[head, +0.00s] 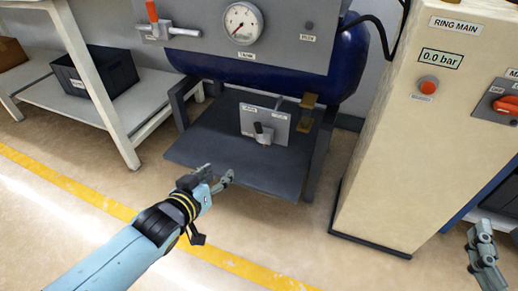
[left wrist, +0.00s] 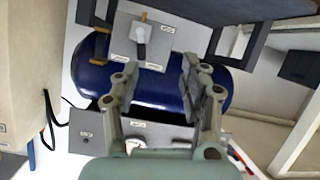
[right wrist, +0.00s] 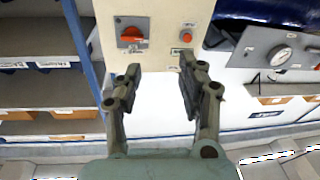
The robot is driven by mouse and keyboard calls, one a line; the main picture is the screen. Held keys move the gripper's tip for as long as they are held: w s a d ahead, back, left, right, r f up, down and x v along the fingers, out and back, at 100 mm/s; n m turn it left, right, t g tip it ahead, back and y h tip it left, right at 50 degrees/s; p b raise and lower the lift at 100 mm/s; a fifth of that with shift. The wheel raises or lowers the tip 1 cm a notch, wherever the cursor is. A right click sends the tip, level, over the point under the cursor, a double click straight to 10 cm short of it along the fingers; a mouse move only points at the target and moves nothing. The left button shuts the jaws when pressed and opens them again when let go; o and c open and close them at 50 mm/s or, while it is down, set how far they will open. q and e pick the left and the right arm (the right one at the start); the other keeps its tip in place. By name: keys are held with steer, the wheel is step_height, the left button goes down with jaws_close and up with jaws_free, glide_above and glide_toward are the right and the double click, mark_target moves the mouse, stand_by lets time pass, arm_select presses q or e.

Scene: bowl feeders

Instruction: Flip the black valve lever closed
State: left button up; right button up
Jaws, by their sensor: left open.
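The black valve lever (head: 258,128) sits on a small grey labelled plate (head: 277,122) under the blue tank, above a dark shelf. The plate also shows in the left wrist view (left wrist: 122,45), where the valve (left wrist: 139,34) appears beyond my fingers. My left gripper (head: 226,179) is open and empty, in front of the dark shelf and apart from the lever. Its spread fingers show in the left wrist view (left wrist: 160,75). My right gripper (head: 484,240) is at the lower right edge. In the right wrist view (right wrist: 160,68) it is open and empty, facing the cabinet.
The blue tank (head: 348,60) and a grey gauge panel (head: 275,45) hang above the plate. A brass-coloured fitting (head: 307,103) stands right of it. Frame legs flank the dark shelf (head: 215,155). A beige cabinet (head: 400,150) stands right. Floor in front is clear.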

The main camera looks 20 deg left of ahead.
mark_target(257, 127)
arm_select(q)
steer(key=w+t+b, duration=0.1)
steer(key=w+b, duration=0.4)
steer(key=w+d+t+b, duration=0.1)
steer(key=w+t+b, duration=0.1)
steer(key=w+b, duration=0.3)
steer(key=w+d+t+b, duration=0.1)
steer(key=w+b, duration=0.4)
steer(key=w, duration=0.1)
steer(key=shift+w+d+t+b, duration=0.25)
steer(key=shift+w+t+b, duration=0.05)
steer(key=shift+w+b, duration=0.1)
steer(key=w, duration=0.3)
steer(key=shift+w+f, duration=0.2)
steer(key=shift+w, duration=0.65)
arm_select(e)
steer(key=s+a+r+n+t+y, duration=0.1)
steer(key=s+t, duration=0.1)
steer(key=s+a+r+t+y, duration=0.1)
steer(key=r+t+y, duration=0.1)
steer(key=shift+s+a+r+n+t, duration=0.1)
steer(key=shift+s+a+n+t, duration=0.3)
arm_select(q)
jaws_close()
